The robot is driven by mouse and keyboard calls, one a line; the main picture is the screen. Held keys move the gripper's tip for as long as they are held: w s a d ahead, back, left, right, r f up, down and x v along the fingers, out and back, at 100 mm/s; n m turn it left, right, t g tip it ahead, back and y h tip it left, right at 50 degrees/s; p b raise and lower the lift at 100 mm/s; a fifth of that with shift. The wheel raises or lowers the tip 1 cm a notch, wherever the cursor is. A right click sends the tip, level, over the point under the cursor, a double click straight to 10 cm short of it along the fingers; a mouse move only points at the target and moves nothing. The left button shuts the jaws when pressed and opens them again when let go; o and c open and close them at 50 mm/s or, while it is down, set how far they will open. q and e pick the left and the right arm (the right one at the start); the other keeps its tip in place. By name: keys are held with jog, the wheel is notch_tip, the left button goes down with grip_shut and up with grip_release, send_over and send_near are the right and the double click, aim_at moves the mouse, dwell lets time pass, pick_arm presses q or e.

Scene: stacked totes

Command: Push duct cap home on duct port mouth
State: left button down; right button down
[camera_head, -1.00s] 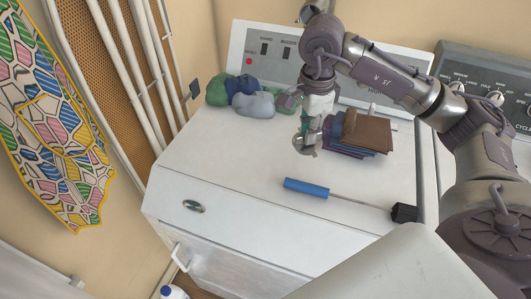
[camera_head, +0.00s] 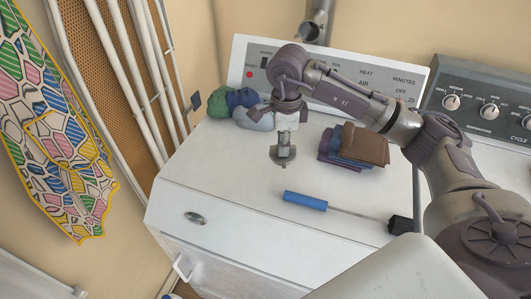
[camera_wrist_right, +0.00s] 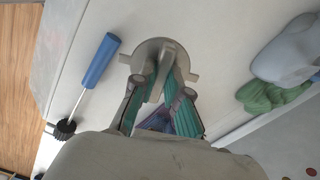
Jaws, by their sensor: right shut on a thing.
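The duct cap (camera_head: 284,159) is a grey metal disc with side tabs and a raised grip bar. My right gripper (camera_head: 285,140) is shut on it and holds it over the white dryer top. In the right wrist view, the green-padded fingers (camera_wrist_right: 160,88) close on the bar of the cap (camera_wrist_right: 150,50), with the disc beyond them. A silver metal duct (camera_head: 316,27) stands at the back wall behind the control panel, apart from the cap. Its mouth is not clearly visible. My left gripper is out of view.
A blue-handled brush (camera_head: 305,201) lies on the dryer top (camera_head: 225,182). Folded brown and purple cloths (camera_head: 362,146) lie to the right of the gripper. Crumpled green and blue cloths (camera_head: 218,103) lie at back left. The control panel (camera_head: 345,70) rises behind. The front left top is clear.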

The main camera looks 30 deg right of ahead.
jog(key=w+a+f, duration=0.1)
jog(key=w+a+f+p, duration=0.1)
jog(key=w+a, duration=0.1)
jog(key=shift+w+f, duration=0.2)
jog(key=shift+f, duration=0.2)
notch_tip(320, 180, down, 4)
jog(key=shift+r+p, duration=0.25)
jog(key=shift+p, duration=0.55)
jog(key=shift+f, duration=0.1)
jog(key=shift+f+b, duration=0.2)
jog(key=shift+b, duration=0.15)
jog(key=c, duration=1.2)
grip_release()
